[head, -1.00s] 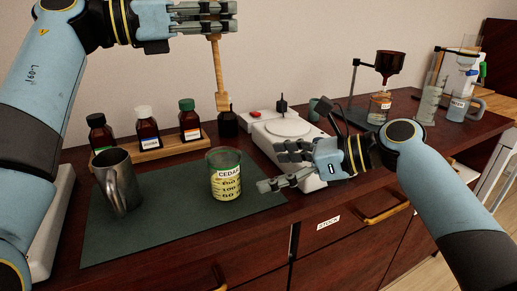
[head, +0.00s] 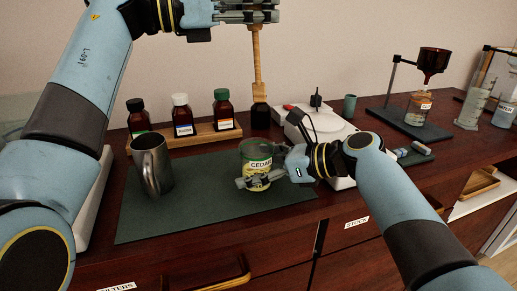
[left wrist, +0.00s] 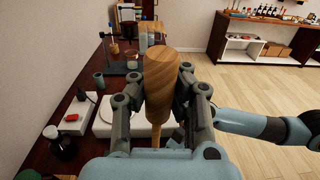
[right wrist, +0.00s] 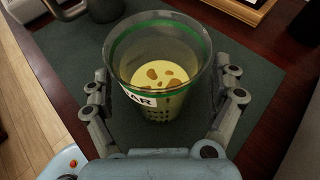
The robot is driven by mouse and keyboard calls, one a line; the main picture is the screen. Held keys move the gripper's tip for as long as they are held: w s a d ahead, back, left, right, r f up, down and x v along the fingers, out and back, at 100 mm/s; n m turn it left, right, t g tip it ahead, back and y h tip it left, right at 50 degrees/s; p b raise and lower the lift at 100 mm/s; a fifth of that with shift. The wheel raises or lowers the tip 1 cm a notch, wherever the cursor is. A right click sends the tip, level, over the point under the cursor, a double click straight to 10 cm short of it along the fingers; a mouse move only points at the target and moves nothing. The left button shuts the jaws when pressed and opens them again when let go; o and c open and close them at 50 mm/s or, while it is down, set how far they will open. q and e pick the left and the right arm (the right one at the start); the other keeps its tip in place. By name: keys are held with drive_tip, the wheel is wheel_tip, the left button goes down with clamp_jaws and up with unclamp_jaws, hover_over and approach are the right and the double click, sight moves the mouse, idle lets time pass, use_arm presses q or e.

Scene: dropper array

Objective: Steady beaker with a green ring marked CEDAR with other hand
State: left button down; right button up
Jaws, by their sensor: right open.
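The clear beaker (head: 257,150) has a green ring and a CEDAR label and holds yellow liquid. It stands upright on the dark green mat (head: 150,229). My right gripper (head: 258,180) is open, its fingers on either side of the beaker; in the right wrist view the beaker (right wrist: 160,45) stands between the spread fingers (right wrist: 166,100). Whether either finger touches the glass I cannot tell. My left gripper (head: 248,12) is shut on a wooden handle (left wrist: 162,80), held high above the table behind the beaker.
A metal mug (head: 152,168) stands left of the beaker on the mat. Several brown bottles (head: 182,122) stand in a wooden rack behind. A white stirrer plate (head: 325,125) sits behind my right gripper. A funnel stand (head: 392,85) is at the right. The mat's front is clear.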

drive_tip(key=c, duration=1.6)
drive_tip(key=o, duration=1)
drive_tip(key=c, duration=0.8)
drive_tip(key=shift+o, duration=0.2)
drive_tip(key=shift+f, duration=0.1)
